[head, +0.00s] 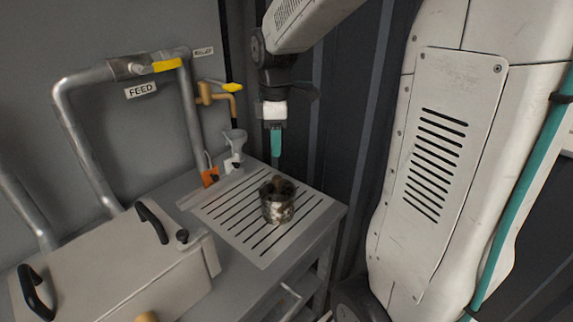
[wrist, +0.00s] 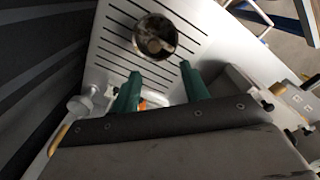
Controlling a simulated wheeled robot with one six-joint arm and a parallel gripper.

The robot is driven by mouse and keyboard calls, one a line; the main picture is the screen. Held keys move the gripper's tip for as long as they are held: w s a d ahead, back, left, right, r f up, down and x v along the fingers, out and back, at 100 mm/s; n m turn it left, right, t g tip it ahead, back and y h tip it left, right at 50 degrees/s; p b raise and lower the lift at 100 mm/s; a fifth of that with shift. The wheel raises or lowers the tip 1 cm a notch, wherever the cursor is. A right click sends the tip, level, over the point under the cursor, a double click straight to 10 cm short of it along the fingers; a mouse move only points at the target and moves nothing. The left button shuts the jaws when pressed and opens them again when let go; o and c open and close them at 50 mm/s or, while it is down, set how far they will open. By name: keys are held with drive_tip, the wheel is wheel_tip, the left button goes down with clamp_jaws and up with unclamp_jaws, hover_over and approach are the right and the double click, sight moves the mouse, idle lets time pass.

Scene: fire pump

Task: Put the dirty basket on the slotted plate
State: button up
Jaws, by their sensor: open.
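The dirty basket (head: 277,200) is a small round metal can, stained brown, with dark matter inside. It stands upright on the slotted plate (head: 237,197), toward the plate's right half. In the wrist view the basket (wrist: 155,37) shows from above on the slotted plate (wrist: 105,50). My gripper (head: 276,158) hangs above the back of the plate, apart from the basket. In the wrist view its two teal fingers (wrist: 160,82) are spread with nothing between them, and the basket lies beyond their tips.
A grey box with black handles (head: 115,275) stands left of the plate. A funnel-like fitting (head: 235,145) and an orange tag (head: 209,175) are at the plate's back left. A FEED pipe (head: 90,80) with a yellow-handled valve runs along the wall. The plate's left half is bare.

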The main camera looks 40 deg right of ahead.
drive_tip(key=s+a+r+m, duration=0.1)
drive_tip(key=s+a+m, duration=0.2)
drive_tip(key=s, duration=0.4)
drive_tip(key=s+a+r+m, duration=0.1)
drive_tip(key=s+a+m, duration=0.3)
drive_tip(key=s, duration=0.3)
drive_tip(key=s+a+r+m+t, duration=0.1)
drive_tip(key=s+a+m, duration=0.2)
drive_tip(key=s, duration=0.5)
drive_tip(key=shift+a+m, duration=0.3)
drive_tip(key=shift+a, duration=0.15)
